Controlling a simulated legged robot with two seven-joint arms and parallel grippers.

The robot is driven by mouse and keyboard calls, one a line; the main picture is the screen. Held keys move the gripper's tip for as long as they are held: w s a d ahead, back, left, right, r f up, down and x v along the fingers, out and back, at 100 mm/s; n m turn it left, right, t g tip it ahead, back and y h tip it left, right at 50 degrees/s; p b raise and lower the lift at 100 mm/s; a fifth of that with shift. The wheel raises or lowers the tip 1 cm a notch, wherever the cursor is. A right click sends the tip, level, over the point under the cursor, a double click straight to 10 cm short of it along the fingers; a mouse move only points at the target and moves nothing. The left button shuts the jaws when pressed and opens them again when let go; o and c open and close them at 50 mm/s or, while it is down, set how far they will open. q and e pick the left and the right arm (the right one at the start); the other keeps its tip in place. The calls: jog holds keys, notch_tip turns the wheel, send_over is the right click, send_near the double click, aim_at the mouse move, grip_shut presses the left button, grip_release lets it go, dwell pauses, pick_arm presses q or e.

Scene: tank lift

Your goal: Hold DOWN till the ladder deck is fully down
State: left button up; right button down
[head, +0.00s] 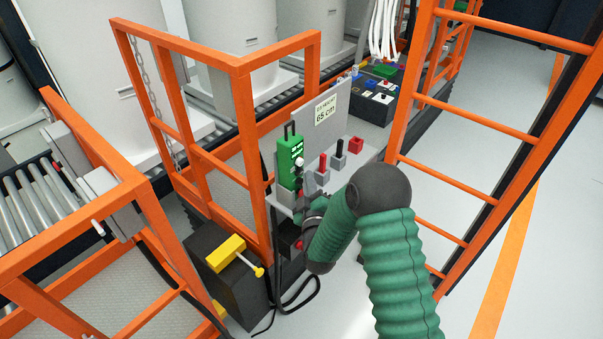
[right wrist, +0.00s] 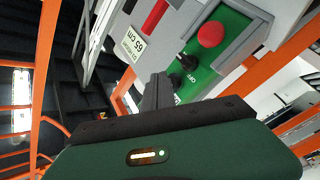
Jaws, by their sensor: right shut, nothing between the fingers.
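In the head view my right gripper (head: 300,200) is partly hidden by my forearm. A sign (head: 326,110) reads 65 cm. An orange ladder (head: 470,120) stands at the right. My left gripper is out of view.
Orange railings (head: 190,45) surround a mesh platform at the left. A roller conveyor (head: 35,195) and white tanks (head: 225,35) stand behind. A dark block with a yellow handle (head: 225,253) and loose cables lie below. Floor at the right is clear.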

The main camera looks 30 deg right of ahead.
jog(key=shift+w+a, duration=0.15)
jog(key=shift+w, duration=0.25)
dwell(1.7)
dwell(0.5)
jog(key=shift+s+d, duration=0.3)
jog(key=shift+s, duration=0.45)
jog(key=s, duration=0.1)
jog(key=s+d, duration=0.1)
jog(key=s, duration=0.1)
jog(key=s+d, duration=0.1)
jog(key=shift+s+b, duration=0.35)
dwell(0.9)
